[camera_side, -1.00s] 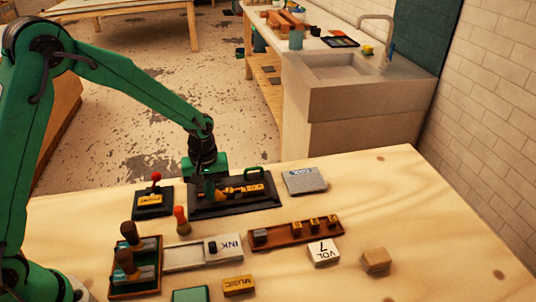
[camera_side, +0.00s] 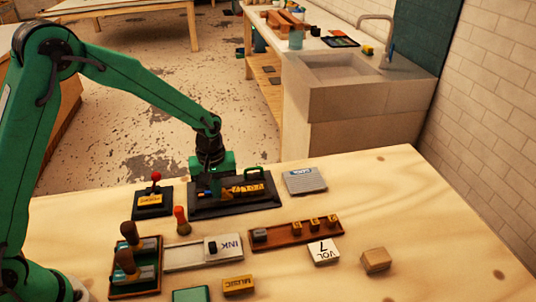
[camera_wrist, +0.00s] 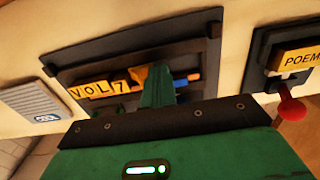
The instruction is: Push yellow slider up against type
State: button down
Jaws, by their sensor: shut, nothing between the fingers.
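The dark press bed (camera_side: 225,207) lies at the far side of the table, and it fills the upper middle of the wrist view (camera_wrist: 90,66). Yellow type blocks (camera_wrist: 98,89) reading VOL 7 stand in a row in it; they show in the side view (camera_side: 250,187). The yellow slider (camera_wrist: 138,74) is right beside the 7 block; I cannot tell whether they touch. My gripper (camera_wrist: 156,82) is shut and empty, down in the bed at the slider's side away from the type. In the side view my gripper (camera_side: 214,194) partly hides the slider.
A red-knobbed lever on a black base (camera_side: 153,201) and an orange-topped peg (camera_side: 181,220) stand left and in front of the bed. A grey plate (camera_side: 305,180) lies to its right. Ink tray (camera_side: 188,257), type rack (camera_side: 290,236) and loose blocks are nearer.

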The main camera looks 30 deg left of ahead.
jog(key=shift+w+d, duration=0.15)
jog(key=shift+s+a, duration=0.3)
dwell(0.6)
jog(key=shift+r, duration=0.15)
notch_tip(320, 180, up, 7)
dwell(1.1)
jog(key=s+a+r+m+t, duration=0.35)
jog(key=s+r, duration=0.55)
jog(key=r, duration=0.3)
jog(key=s+a+r+m+t, duration=0.2)
jog(key=s+m, duration=0.3)
jog(key=s, duration=0.8)
jog(key=shift+a+r, duration=0.35)
jog(key=shift+r, duration=0.3)
